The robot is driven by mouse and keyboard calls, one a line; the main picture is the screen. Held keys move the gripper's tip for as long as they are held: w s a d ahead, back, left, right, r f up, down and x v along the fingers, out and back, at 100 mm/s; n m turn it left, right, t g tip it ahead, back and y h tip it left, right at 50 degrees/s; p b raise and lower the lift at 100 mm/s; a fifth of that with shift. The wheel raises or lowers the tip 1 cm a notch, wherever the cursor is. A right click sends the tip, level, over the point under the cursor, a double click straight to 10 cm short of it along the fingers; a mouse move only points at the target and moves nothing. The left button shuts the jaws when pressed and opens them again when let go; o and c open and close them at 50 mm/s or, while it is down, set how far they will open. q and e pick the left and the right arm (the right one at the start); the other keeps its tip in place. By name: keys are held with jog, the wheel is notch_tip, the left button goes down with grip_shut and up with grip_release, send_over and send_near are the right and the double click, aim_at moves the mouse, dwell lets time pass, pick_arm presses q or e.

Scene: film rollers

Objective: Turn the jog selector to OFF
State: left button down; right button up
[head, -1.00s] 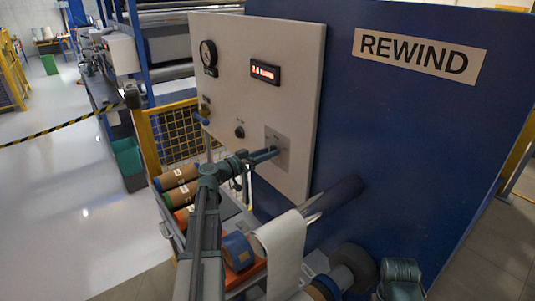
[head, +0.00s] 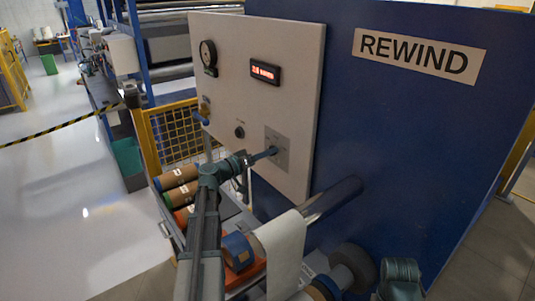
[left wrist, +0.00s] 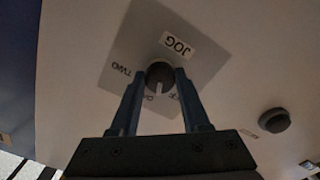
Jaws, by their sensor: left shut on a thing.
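The jog selector (left wrist: 159,75) is a small dark round knob on a grey square plate (head: 277,158) set in the pale control panel. My left gripper (head: 272,152) reaches it from the front. In the left wrist view its two blue fingers (left wrist: 158,82) are shut on the knob, one on each side. A pale pointer mark on the knob points down in that view, between the fingers. The JOG label (left wrist: 178,45) sits above the knob, and a tilted label like FWD (left wrist: 124,70) is at its left. Lettering below is partly hidden by the fingers.
A round black button (left wrist: 274,119) sits on the same panel. The panel also has a gauge (head: 208,53) and a red-lit display (head: 265,72).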

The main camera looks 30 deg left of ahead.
pick_arm(q)
jog(key=shift+n, duration=3.6)
jog(key=shift+c, duration=1.9)
grip_release()
jog(key=v, duration=1.4)
jog(key=shift+w, duration=0.1)
jog(key=shift+f, duration=0.1)
